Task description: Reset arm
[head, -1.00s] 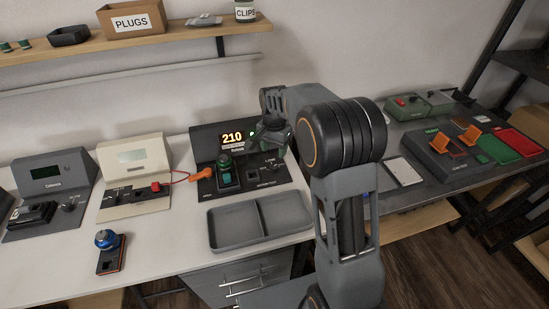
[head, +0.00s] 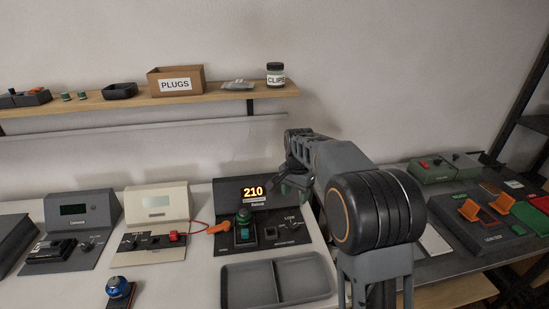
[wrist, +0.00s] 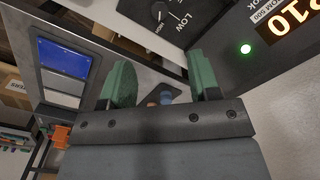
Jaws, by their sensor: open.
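My gripper (wrist: 163,88) shows in the wrist view with its two green fingers apart and nothing between them. In the head view my arm rises at the right of centre and reaches back toward the dark test unit (head: 265,212), whose display reads 210. In the wrist view the same unit's lit display (wrist: 284,20) and green light sit at the upper right, apart from the fingers.
A grey two-part tray (head: 276,297) lies in front of the unit. A cream unit (head: 153,225) and a grey unit (head: 75,225) stand to the left, with a blue-knobbed piece (head: 119,289) in front. A shelf (head: 150,101) holds a PLUGS box and CLIPS jar. Orange-levered fixtures (head: 475,215) stand right.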

